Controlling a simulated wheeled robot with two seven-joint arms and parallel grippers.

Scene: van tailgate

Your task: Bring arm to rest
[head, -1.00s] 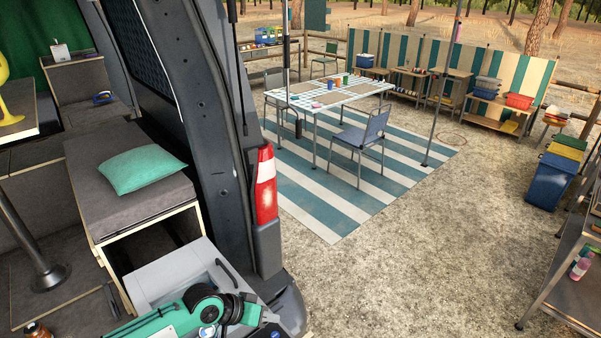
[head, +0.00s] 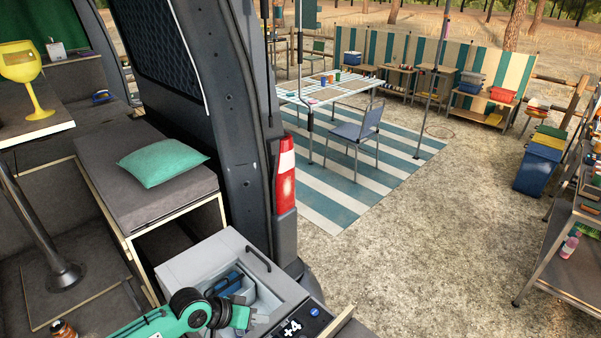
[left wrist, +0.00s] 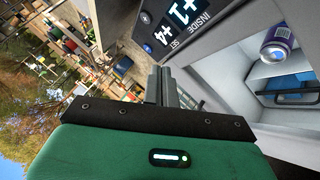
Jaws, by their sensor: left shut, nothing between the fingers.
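My left arm comes in from the bottom left of the head view, green with black joints. My left gripper (head: 242,317) is beside the inside of an open grey cool box (head: 194,262), close to its display panel. In the left wrist view the two dark fingers of the gripper (left wrist: 158,85) are together with nothing between them. They point towards the cool box's panel (left wrist: 180,25). A can (left wrist: 277,42) and a blue item (left wrist: 292,95) are inside the box. My right gripper is not in view.
A grey bench (head: 140,185) with a green cushion (head: 163,166) stands behind the cool box. A yellow goblet (head: 28,75) stands on a table at the left. The van's door pillar (head: 235,120) rises just behind the box. Open gravel (head: 420,240) lies to the right.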

